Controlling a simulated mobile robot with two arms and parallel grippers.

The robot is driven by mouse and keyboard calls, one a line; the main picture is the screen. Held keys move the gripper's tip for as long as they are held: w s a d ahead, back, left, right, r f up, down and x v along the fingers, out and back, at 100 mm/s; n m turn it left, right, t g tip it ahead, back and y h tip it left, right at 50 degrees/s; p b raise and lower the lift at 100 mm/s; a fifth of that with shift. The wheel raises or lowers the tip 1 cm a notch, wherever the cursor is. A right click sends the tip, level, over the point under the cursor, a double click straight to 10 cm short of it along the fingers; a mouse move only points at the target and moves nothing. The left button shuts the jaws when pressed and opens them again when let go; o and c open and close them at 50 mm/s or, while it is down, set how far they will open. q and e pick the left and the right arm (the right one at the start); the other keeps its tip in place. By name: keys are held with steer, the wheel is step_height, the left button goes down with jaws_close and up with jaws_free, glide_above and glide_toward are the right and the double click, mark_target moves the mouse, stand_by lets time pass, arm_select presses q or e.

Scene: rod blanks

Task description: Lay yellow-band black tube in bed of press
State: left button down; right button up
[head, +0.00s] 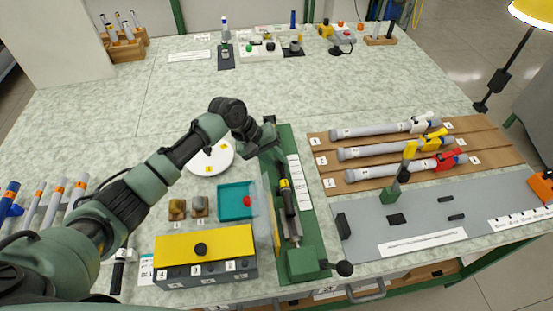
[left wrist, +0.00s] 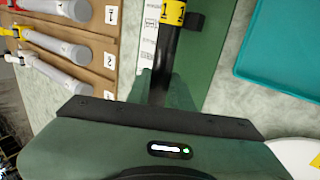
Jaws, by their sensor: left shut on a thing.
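The black tube with a yellow band (head: 285,186) points along the green press (head: 312,228), over its bed. I cannot tell whether it rests in the bed or hangs just above it. My left gripper (head: 268,140) is at the tube's far end and shut on it. In the left wrist view the tube (left wrist: 166,48) runs away from the fingers (left wrist: 158,88), with its numbered yellow band (left wrist: 173,12) at the top edge. The gripper body hides the tube's near end there. My right gripper is in neither view.
A clear guard (head: 262,212) stands at the press's left side, by a teal tray (head: 235,201) and a yellow-topped box (head: 205,245). A knobbed handle (head: 344,268) sticks out at the front. Grey tubes (head: 385,152) lie on a wooden rack to the right.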

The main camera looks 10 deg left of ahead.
arm_select(q)
steer(key=shift+f, duration=0.65)
steer(key=c, duration=1.2)
jaws_free()
steer(key=shift+o, duration=0.2)
steer(key=v, duration=0.7)
steer(key=shift+a+r+b, duration=0.15)
steer(key=shift+r+b, duration=0.15)
steer(key=shift+s, duration=0.1)
